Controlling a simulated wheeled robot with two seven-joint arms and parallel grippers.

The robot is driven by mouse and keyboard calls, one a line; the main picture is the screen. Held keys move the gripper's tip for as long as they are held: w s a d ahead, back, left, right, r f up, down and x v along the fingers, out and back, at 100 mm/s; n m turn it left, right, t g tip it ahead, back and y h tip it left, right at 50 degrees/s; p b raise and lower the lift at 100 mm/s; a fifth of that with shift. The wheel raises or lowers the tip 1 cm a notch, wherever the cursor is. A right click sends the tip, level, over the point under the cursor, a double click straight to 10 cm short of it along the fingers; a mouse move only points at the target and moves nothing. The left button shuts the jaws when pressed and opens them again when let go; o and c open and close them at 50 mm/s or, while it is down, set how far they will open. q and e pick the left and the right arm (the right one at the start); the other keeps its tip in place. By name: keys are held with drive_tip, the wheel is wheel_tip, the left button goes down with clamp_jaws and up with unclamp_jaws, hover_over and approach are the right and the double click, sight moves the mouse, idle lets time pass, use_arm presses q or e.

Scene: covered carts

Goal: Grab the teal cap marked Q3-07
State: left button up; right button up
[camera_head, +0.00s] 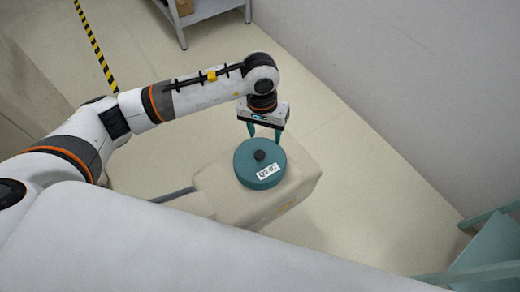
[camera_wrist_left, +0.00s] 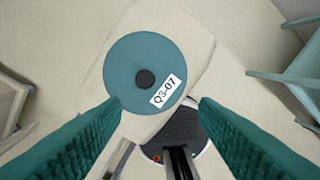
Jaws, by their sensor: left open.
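The teal cap (camera_head: 252,174) is a round disc with a dark knob at its centre and a white label reading Q3-07. It sits on a beige covered cart (camera_head: 219,199) in the head view. In the left wrist view the cap (camera_wrist_left: 126,69) lies in the upper middle, ahead of the fingertips. My left gripper (camera_head: 265,133) is open and empty, pointing down above the far side of the cap. In the wrist view its two teal ridged fingers (camera_wrist_left: 160,101) are wide apart, with the knob between their lines. My right gripper is not in view.
A teal frame (camera_head: 490,245) stands at the lower right. A grey table (camera_head: 205,10) with a brown box stands at the back. A beige covered block (camera_head: 30,95) is at the left. A wall runs along the right. Floor is clear between cart and wall.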

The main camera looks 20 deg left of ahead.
use_arm(q)
drive_tip(key=a+f+y, duration=0.1)
drive_tip(key=a, duration=0.1)
drive_tip(key=p, duration=0.1)
hover_over(259, 155)
wheel_tip(259, 155, down, 5)
drive_tip(key=shift+f, duration=0.1)
wheel_tip(259, 155, down, 5)
drive_tip(key=shift+d+r+p, duration=0.1)
drive_tip(key=shift+p, duration=0.55)
drive_tip(key=shift+f, duration=0.35)
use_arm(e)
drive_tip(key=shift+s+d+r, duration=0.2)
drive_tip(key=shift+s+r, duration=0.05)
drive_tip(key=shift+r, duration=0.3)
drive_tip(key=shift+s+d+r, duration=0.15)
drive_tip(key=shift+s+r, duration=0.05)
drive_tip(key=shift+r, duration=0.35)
use_arm(q)
drive_tip(key=shift+c, duration=0.5)
clamp_jaws()
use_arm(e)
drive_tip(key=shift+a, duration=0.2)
